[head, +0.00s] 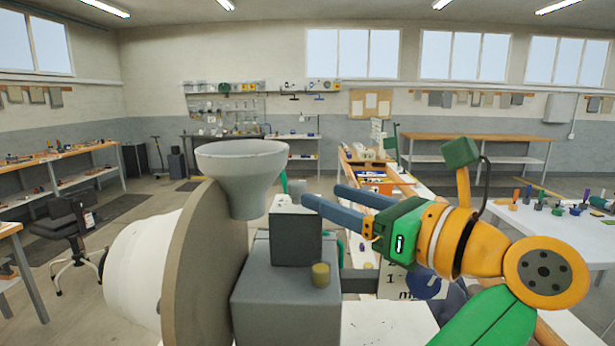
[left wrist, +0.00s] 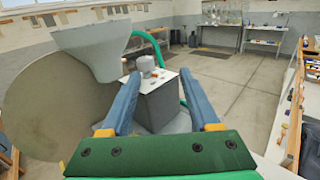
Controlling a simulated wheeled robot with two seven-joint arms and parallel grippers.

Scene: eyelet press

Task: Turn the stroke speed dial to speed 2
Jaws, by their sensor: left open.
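I cannot tell whether this knob is the stroke speed dial, and no speed setting can be read. My left gripper (head: 322,196) is open and empty, its blue fingers pointing left just beyond the dark block. In the left wrist view, the open fingers (left wrist: 160,82) frame a grey box (left wrist: 160,103) with a pale top panel bearing small coloured marks and a rounded grey knob (left wrist: 146,64). My right gripper is not in view.
A large brown disc (head: 205,260) and a grey funnel (head: 242,165) stand at the left of the press. A white panel with a blue disc (head: 423,288) and cut-off lettering lies partly behind my arm. A green hose (left wrist: 150,42) curves behind the funnel. Open floor lies beyond.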

